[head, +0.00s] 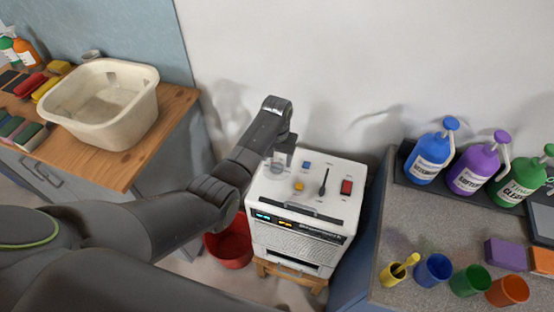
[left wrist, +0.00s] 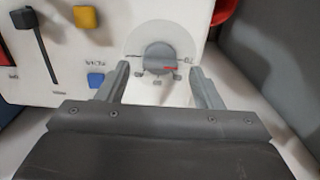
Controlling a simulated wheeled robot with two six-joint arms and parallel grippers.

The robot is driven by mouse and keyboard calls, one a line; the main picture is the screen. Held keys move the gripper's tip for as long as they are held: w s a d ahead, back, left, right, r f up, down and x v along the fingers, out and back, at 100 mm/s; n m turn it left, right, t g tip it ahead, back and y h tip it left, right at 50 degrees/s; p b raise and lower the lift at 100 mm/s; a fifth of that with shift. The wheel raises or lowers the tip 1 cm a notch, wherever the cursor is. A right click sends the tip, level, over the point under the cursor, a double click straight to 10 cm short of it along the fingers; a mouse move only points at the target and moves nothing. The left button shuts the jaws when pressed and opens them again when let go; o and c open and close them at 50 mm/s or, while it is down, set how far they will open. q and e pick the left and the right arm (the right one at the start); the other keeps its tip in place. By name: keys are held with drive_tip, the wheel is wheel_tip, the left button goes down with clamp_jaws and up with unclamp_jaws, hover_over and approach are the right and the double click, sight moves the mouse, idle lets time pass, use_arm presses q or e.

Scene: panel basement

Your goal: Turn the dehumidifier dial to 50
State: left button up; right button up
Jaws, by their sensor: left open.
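The white dehumidifier (head: 300,215) stands on a small wooden stool between two counters. Its grey round dial (left wrist: 159,57) has a red pointer mark and sits on a pale disc with small printed marks. In the head view the left gripper (head: 280,163) is over the left part of the top panel and partly hides the dial. My right gripper is not in view.
The panel also has a blue button (head: 306,165), a yellow button (head: 299,186), a black lever (head: 323,183) and a red switch (head: 346,187). A red bucket (head: 230,245) stands left of the dehumidifier. Counters with a basin (head: 140,117) and bottles (head: 430,157) flank it.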

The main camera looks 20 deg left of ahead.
use_arm(q)
drive_tip(key=shift+f, duration=0.85)
drive_tip(key=c, duration=1)
